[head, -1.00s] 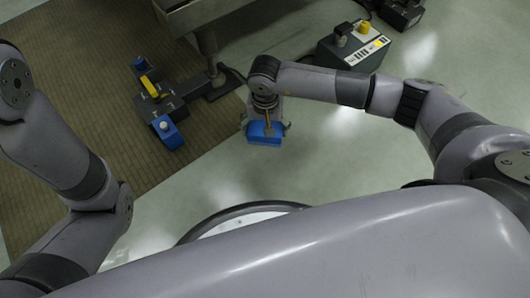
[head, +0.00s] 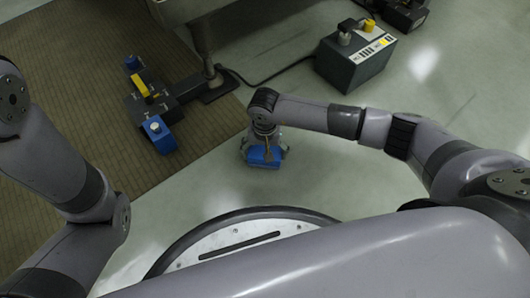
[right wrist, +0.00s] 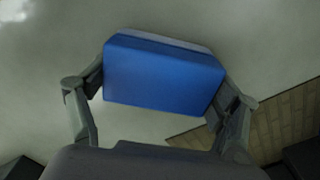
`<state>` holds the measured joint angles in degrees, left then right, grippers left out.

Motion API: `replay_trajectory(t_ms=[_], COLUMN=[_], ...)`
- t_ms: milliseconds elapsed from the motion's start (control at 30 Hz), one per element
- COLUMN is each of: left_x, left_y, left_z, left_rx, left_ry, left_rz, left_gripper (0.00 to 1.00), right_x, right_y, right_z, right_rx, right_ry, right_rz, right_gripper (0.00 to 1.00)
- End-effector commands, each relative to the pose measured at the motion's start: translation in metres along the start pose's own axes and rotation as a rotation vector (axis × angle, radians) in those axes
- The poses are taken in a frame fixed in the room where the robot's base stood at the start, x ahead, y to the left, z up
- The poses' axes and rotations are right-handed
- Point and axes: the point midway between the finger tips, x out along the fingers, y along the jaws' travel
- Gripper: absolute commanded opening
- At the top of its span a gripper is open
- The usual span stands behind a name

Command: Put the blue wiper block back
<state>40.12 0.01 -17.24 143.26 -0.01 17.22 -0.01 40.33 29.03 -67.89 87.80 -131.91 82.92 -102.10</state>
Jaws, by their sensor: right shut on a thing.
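The blue wiper block (head: 263,163) is held in my right gripper (head: 264,150) over the pale floor, right of the brown mat. In the right wrist view the block (right wrist: 163,75) fills the space between the two fingers of my right gripper (right wrist: 160,92), which press on its left and right sides. The dark turret plate (head: 150,100) stands on the mat. It carries a yellow piece (head: 139,85), a blue block with a light knob (head: 159,134) at its near end and a small blue piece (head: 132,62) at its far end. My left gripper is out of view.
A grey control box (head: 355,60) with a yellow knob stands on the floor at the upper right, with a cable running left. A machine leg (head: 207,55) stands behind the plate. The brown mat (head: 60,75) covers the left. Floor around the held block is clear.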

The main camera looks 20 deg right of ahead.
Motion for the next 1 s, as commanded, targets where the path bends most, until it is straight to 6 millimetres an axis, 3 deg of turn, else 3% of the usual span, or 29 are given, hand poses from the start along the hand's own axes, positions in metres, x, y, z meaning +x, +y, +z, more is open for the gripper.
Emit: replay_trajectory(t_ms=[200, 233, 467, 833, 1000], left_x=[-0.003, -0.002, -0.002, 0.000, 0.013], left_y=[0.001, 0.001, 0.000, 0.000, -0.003], left_z=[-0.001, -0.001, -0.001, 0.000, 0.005], left_rx=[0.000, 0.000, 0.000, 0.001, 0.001], left_ry=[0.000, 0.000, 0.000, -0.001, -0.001], left_rz=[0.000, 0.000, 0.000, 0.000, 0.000], left_gripper=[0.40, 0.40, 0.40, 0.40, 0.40], right_x=[0.004, 0.003, 0.002, 0.000, -0.018], right_y=[0.000, 0.000, 0.000, 0.000, 0.000], right_z=[0.000, 0.000, 0.000, 0.000, -0.001], right_rx=[0.000, 0.000, 0.000, 0.000, -0.001], right_ry=[0.001, 0.000, 0.000, 0.000, 0.001], right_rz=[0.000, 0.000, 0.000, 0.000, 0.000], right_gripper=[0.57, 0.84, 1.00, 1.00, 1.00])
